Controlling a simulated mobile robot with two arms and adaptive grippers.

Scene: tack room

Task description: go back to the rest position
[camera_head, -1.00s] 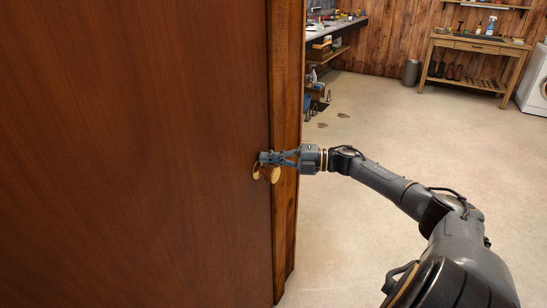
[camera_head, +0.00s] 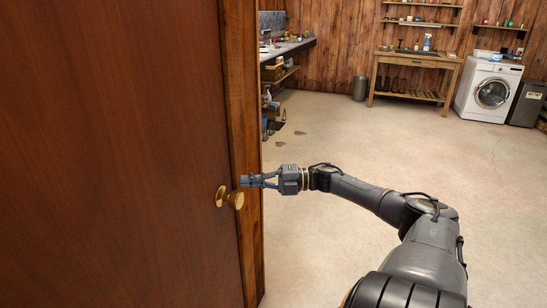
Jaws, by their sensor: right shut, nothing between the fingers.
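My right arm comes in from the lower right of the head view and reaches left. Its gripper (camera_head: 245,181) is shut and empty, just to the right of and slightly above the brass knob (camera_head: 235,200). The knob sits on a brown wooden door (camera_head: 110,150) that fills the left of the view. From this angle I cannot tell exactly how far the fingertips are from the knob, but they do not hold it. My left gripper is not in view.
A wooden door frame (camera_head: 242,100) stands along the door's right edge. Beyond it is open, pale floor (camera_head: 350,140). At the back are a workbench (camera_head: 285,50), a bin (camera_head: 360,88), a wooden table (camera_head: 415,60) and a washing machine (camera_head: 488,92).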

